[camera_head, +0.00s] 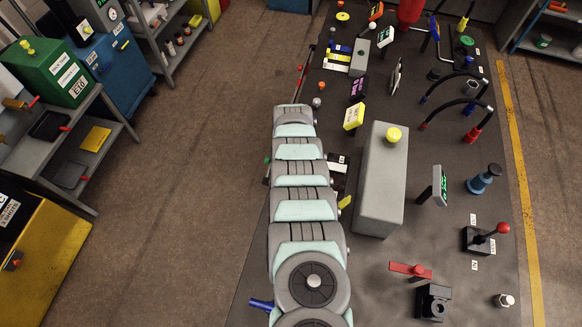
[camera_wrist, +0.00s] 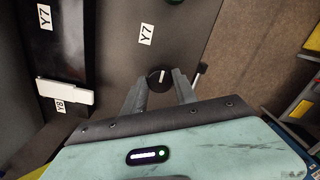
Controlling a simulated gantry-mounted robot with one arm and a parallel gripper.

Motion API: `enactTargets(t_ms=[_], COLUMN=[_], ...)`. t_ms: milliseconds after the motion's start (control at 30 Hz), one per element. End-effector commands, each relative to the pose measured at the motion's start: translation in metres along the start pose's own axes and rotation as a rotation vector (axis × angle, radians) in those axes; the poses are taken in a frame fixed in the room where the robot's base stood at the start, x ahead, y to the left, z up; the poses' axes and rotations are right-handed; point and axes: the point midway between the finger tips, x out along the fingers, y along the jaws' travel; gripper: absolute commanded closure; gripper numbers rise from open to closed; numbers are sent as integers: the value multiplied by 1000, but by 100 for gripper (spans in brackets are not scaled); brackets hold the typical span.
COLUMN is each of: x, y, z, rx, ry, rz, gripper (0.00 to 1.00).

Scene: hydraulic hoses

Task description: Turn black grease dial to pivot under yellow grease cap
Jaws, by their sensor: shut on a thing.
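The black dial (camera_wrist: 158,77) is a small round knob with a white pointer line, seen in the wrist view. The line stands near vertical, tipped slightly right at its top. My gripper (camera_wrist: 159,88) has its two grey fingers on either side of the dial and is shut on it. In the head view my arm stretches away up the middle, and neither the gripper nor the dial can be made out. A yellow round cap (camera_head: 394,134) sits on a long grey box; I cannot tell whether it is the grease cap.
The dark table carries the grey box (camera_head: 380,190), a red-balled lever (camera_head: 502,228), a blue fitting (camera_head: 483,179) and black hoses (camera_head: 455,103) right of my arm.

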Motion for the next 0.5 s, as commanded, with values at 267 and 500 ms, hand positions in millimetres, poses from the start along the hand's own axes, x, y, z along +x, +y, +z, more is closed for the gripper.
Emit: enactTargets(t_ms=[267,500], x=[2,2], y=[0,0], z=[0,0], rx=[18,17], ry=[1,1], rz=[0,0], gripper=[100,64])
